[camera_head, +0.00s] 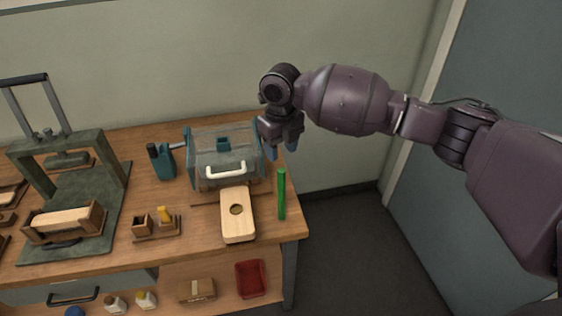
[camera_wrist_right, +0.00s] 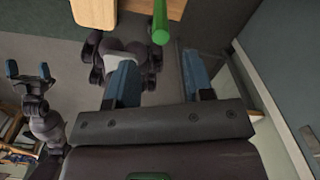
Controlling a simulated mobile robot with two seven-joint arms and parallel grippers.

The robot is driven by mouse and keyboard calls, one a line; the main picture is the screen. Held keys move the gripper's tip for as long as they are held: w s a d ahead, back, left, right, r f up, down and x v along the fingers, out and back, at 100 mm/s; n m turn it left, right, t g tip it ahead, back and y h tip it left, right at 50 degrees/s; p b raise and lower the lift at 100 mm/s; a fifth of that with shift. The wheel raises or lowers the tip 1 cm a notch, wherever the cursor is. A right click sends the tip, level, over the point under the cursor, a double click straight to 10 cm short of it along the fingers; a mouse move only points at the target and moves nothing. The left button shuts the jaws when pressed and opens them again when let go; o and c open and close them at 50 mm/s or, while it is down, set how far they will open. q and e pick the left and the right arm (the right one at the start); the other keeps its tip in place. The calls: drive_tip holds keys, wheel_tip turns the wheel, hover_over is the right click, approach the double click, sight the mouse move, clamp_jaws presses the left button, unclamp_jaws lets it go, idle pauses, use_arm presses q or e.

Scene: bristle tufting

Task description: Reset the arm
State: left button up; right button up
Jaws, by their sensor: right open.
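My right arm reaches in from the right in the head view. Its gripper (camera_head: 281,147) hangs beside the right end of the teal machine (camera_head: 225,152), above and behind the green upright stick (camera_head: 282,195). In the right wrist view the two blue fingers of my right gripper (camera_wrist_right: 160,82) stand wide apart with nothing between them. The green stick (camera_wrist_right: 160,28) shows beyond them, apart from the fingers. My left gripper (camera_wrist_right: 28,75) shows at the left of the wrist view with its blue fingertips apart and empty. The left arm is outside the head view.
A pale wooden block (camera_head: 238,229) with a round hole lies in front of the machine. A dark green press (camera_head: 100,178) stands at the left of the wooden table (camera_head: 185,238). A red tray (camera_head: 250,279) sits on the lower shelf. Floor right of the table is clear.

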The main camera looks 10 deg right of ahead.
drive_tip(key=shift+r, duration=0.75)
drive_tip(key=shift+w+a+m, duration=0.1)
drive_tip(key=shift+a+m, duration=0.05)
drive_tip(key=shift+m, duration=0.75)
drive_tip(key=w+a+r+m+t+y, duration=0.65)
drive_tip(key=a+m+t, duration=0.2)
drive_tip(key=m, duration=0.55)
drive_tip(key=s+d+f+m+t+h, duration=0.1)
drive_tip(key=s+d+f+m+h, duration=0.1)
drive_tip(key=s+d+f+m, duration=0.6)
drive_tip(key=s+d+f+m+t+h, duration=0.1)
drive_tip(key=s+d+f+m+h, duration=0.1)
drive_tip(key=s+d+f+m, duration=0.5)
drive_tip(key=s+d+f+m+t+h, duration=0.1)
drive_tip(key=s+d+f+m, duration=0.7)
drive_tip(key=s+f, duration=0.8)
drive_tip(key=s+h, duration=0.1)
drive_tip(key=s, duration=0.3)
drive_tip(key=shift+s+d+m+h, duration=0.15)
drive_tip(key=shift+d+m+h, duration=0.15)
drive_tip(key=shift+m+h, duration=0.1)
